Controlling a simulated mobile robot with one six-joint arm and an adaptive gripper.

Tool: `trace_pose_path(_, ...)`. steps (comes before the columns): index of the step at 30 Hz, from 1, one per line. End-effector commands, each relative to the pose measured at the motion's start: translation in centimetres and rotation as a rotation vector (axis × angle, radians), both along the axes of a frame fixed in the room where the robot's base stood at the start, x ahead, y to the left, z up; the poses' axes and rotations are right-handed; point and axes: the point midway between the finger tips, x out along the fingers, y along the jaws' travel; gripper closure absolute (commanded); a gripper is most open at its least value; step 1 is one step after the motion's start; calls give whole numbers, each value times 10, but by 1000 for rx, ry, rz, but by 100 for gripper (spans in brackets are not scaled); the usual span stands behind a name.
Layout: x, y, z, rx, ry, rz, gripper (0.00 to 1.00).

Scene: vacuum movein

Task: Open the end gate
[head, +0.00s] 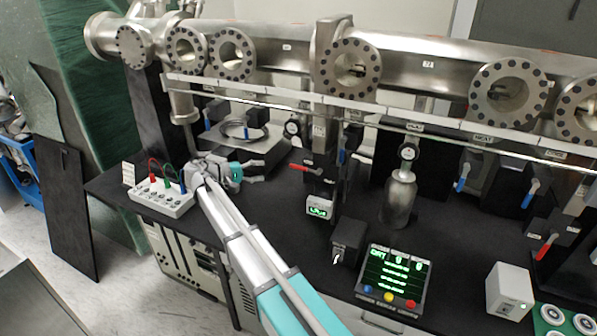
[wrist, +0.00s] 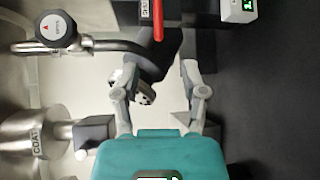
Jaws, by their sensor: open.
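My gripper (head: 257,172) is low over the black bench at the left, fingers pointing right. In the wrist view the two fingers (wrist: 154,78) are apart, with a dark part and a small holed metal disc (wrist: 146,92) seen between or behind them; I cannot tell whether they touch. A red lever (head: 299,167) lies just right of my gripper in the head view, on a dark block; a red bar (wrist: 157,20) shows at the top of the wrist view, beyond the fingertips. No readable label tells me which part is the end gate.
A steel tube with round bolted ports (head: 350,66) runs along the back. A socket box (head: 160,197) stands left of my gripper. Right are a small green display (head: 319,208), a steel bottle (head: 398,200) and a control panel (head: 393,276). Blue levers (head: 461,178) hang further right.

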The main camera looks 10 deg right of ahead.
Motion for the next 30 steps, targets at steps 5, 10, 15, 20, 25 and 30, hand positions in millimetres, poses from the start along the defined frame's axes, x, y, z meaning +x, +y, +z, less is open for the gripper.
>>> trace_pose_path(5, 1, 3, 2, -11, -4, 1, 45)
trace_pose_path(10, 1, 2, 2, -10, -4, 1, 45)
trace_pose_path(15, 2, 0, 1, -10, -3, 0, 45)
trace_pose_path(20, 3, -9, 0, -10, -3, 0, 45)
trace_pose_path(25, 5, -27, -3, -10, -3, -2, 45)
trace_pose_path(30, 8, -51, -7, -10, -4, -2, 45)
